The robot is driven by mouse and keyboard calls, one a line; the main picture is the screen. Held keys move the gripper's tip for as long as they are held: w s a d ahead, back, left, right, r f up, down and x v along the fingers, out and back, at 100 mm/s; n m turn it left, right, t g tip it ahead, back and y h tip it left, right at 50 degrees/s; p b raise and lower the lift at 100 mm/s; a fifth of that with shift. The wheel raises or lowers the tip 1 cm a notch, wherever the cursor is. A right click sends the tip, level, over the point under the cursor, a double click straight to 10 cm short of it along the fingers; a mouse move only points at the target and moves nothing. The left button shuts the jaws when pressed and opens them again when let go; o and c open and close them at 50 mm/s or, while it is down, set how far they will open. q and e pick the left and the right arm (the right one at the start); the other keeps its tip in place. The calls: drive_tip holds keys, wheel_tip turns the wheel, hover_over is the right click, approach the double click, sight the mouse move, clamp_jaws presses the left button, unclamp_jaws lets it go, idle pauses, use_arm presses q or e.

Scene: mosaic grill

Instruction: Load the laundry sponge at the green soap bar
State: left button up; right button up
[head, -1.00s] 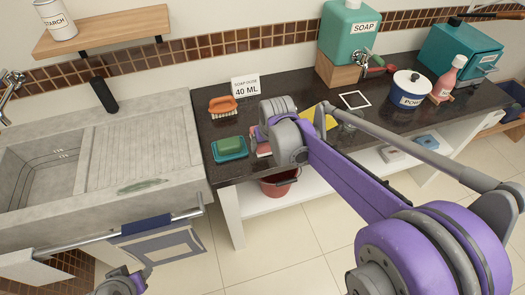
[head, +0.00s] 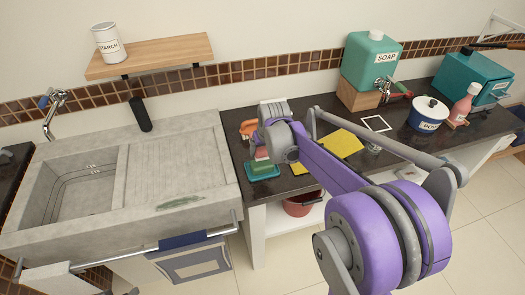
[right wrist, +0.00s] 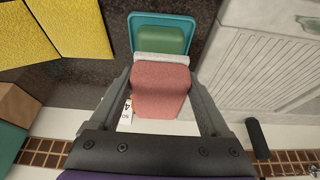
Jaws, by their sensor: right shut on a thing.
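My right gripper (right wrist: 162,88) is shut on a pink sponge (right wrist: 160,95) with a pale layer along its far side. In the right wrist view, that pale side is right at the near edge of the green soap bar (right wrist: 163,38); I cannot tell whether they touch. The soap lies in a teal dish (right wrist: 137,36). In the head view, my right gripper (head: 266,146) is over the dish (head: 262,174) on the dark counter and partly hides the soap (head: 262,166). My left gripper is not clearly in view.
A stone sink (head: 70,195) stands left of the counter. An orange brush (head: 247,129) is behind the dish. A yellow cloth (head: 340,144), a white square outline (head: 376,123), a soap dispenser (head: 371,65) and a blue pot (head: 429,113) are to the right.

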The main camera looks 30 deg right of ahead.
sight(263, 167)
drive_tip(key=shift+s+d+f, duration=0.1)
drive_tip(key=shift+s+f, duration=0.05)
drive_tip(key=shift+f, duration=0.6)
drive_tip(key=shift+f+b, duration=1.3)
drive_tip(key=shift+f, duration=0.9)
use_arm(q)
drive_tip(key=f, duration=0.1)
drive_tip(key=s+f, duration=0.2)
drive_tip(key=f, duration=0.1)
drive_tip(key=shift+s+f+b, duration=0.2)
drive_tip(key=shift+f+b, duration=0.1)
drive_tip(key=shift+f, duration=0.25)
use_arm(e)
drive_tip(key=shift+f, duration=0.55)
use_arm(q)
drive_tip(key=shift+r, duration=0.1)
use_arm(e)
drive_tip(key=shift+r, duration=0.1)
drive_tip(key=shift+r+p, duration=1.65)
drive_tip(key=shift+r, duration=1.8)
use_arm(q)
drive_tip(key=r, duration=0.1)
drive_tip(key=w+r, duration=0.1)
drive_tip(key=r, duration=0.1)
drive_tip(key=w+r, duration=0.1)
drive_tip(key=shift+w+r, duration=0.15)
drive_tip(key=shift+r, duration=0.15)
